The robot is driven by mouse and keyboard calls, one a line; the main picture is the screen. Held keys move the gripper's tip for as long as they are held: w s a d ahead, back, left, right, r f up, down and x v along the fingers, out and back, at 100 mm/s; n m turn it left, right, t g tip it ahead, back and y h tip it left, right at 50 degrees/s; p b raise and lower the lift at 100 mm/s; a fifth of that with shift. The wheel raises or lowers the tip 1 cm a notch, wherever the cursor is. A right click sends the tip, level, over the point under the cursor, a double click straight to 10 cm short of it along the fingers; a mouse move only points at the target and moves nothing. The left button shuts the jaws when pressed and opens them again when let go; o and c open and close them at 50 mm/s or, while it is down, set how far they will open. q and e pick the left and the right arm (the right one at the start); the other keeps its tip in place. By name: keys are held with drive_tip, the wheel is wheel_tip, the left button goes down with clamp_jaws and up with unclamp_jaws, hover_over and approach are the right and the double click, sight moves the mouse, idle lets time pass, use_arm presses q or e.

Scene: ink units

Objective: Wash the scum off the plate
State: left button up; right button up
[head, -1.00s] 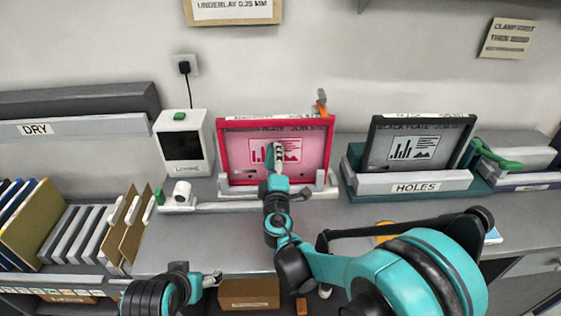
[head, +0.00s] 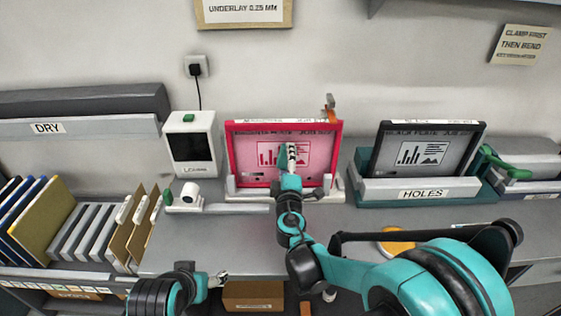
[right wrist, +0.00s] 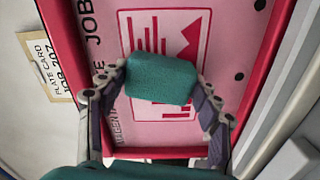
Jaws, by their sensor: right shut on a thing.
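The pink plate (head: 255,171) with a dark pink chart print stands upright in a red frame on the bench, in the middle of the head view. Its pink face also fills much of the right wrist view (right wrist: 142,129). My right gripper (head: 288,157) is in front of the plate, shut on a green sponge (right wrist: 160,78). The sponge is over the printed chart; I cannot tell whether it touches the face. No distinct scum patch can be made out. My left gripper (head: 218,279) is low at the bench's front edge, too small to read its jaws.
A white device with a dark screen (head: 191,147) stands left of the frame. A black plate (head: 418,152) sits in a holder marked HOLES at right. Folders (head: 50,217) and upright dividers fill the left side. An orange-yellow round thing (head: 395,247) lies partly behind my right arm.

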sight(276, 153)
drive_tip(key=shift+d, duration=3.1)
drive_tip(key=shift+a+b, duration=0.65)
drive_tip(key=shift+a, duration=3.95)
drive_tip(key=shift+s, duration=0.1)
drive_tip(key=s, duration=0.6)
drive_tip(key=shift+s, duration=0.1)
drive_tip(key=s, duration=0.2)
drive_tip(key=shift+s+p, duration=0.3)
drive_tip(key=shift+s, duration=0.1)
